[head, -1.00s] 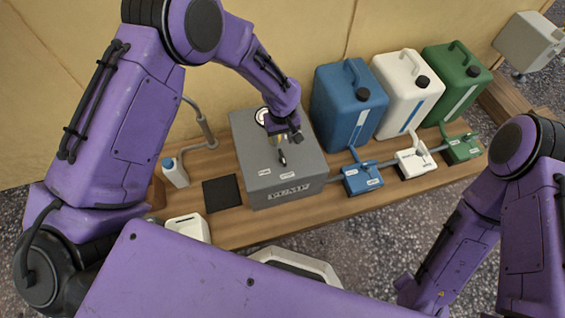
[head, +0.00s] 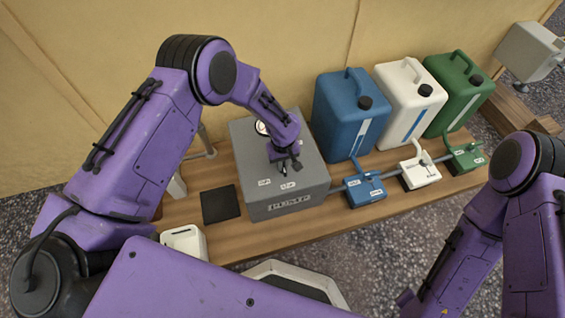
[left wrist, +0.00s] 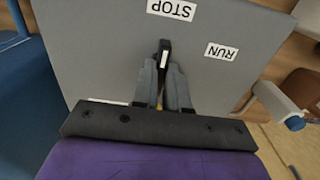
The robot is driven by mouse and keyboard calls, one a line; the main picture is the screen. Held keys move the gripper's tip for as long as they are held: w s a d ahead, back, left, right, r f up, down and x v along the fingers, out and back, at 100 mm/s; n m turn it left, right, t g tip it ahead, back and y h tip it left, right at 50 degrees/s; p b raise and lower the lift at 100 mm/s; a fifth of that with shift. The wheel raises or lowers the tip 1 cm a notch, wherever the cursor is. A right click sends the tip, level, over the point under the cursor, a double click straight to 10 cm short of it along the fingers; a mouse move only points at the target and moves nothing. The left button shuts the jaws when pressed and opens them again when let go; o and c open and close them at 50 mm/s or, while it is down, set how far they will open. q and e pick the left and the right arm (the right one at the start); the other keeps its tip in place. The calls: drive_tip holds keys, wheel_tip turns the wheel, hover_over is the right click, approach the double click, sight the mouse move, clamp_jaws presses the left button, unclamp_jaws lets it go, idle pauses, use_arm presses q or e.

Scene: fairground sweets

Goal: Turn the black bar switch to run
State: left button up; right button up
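The black bar switch (left wrist: 164,52) sits on top of the grey pump box (head: 245,165). In the left wrist view its white line points toward the STOP label (left wrist: 171,9). The RUN label (left wrist: 221,51) lies to the right of the bar. My left gripper (left wrist: 164,72) is down at the switch, with one finger on each side of the bar. I cannot tell whether the fingers press on it. In the head view my left gripper (head: 288,165) hides the switch. My right gripper is out of view; only part of my right arm shows.
Blue (head: 345,115), white (head: 405,95) and green (head: 455,90) canisters stand right of the pump, with small matching valve blocks in front. A black mat (head: 220,204) and a white container (head: 184,240) are left.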

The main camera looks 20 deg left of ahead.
use_arm(q)
clamp_jaws()
drive_tip(key=shift+r+m+p, duration=0.1)
drive_tip(key=shift+m+p, duration=0.4)
drive_tip(key=shift+m, duration=0.5)
drive_tip(key=m+p, duration=0.1)
drive_tip(key=m, duration=0.7)
drive_tip(key=shift+p, duration=0.35)
drive_tip(key=shift+m, duration=1.9)
